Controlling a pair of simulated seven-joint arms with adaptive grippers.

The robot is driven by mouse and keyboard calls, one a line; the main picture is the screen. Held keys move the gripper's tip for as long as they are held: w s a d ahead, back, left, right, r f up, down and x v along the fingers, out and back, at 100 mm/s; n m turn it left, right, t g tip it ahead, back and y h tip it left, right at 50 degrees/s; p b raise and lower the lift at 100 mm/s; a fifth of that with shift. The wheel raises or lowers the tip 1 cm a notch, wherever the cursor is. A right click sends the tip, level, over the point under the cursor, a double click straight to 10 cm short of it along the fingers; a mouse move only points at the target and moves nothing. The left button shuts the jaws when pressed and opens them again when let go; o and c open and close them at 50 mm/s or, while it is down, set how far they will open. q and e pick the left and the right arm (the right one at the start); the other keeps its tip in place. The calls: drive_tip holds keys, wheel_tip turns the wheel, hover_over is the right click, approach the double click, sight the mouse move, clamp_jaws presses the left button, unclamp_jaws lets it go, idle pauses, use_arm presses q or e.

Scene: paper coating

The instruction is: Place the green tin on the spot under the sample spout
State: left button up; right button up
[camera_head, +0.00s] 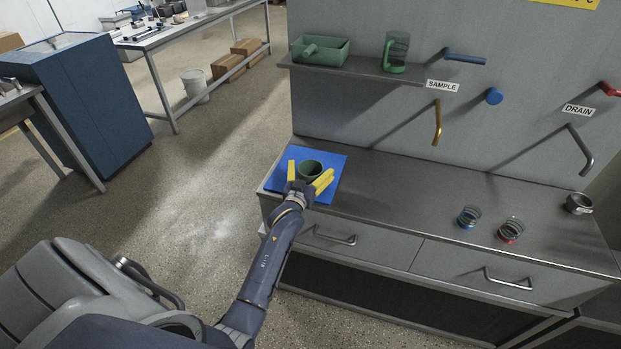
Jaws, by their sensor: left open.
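The brass sample spout (437,124) comes out of the wall below the SAMPLE label (442,86). The counter spot under it (432,172) is bare. My right gripper is not in view.
A steel drain spout (580,150) is further right. A shelf (350,68) holds a green tray (322,50) and a green-handled jar (395,53).

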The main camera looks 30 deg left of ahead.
use_arm(q)
drive_tip(key=c, duration=1.5)
drive_tip(key=shift+o, duration=0.2)
drive_tip(key=shift+r, duration=0.1)
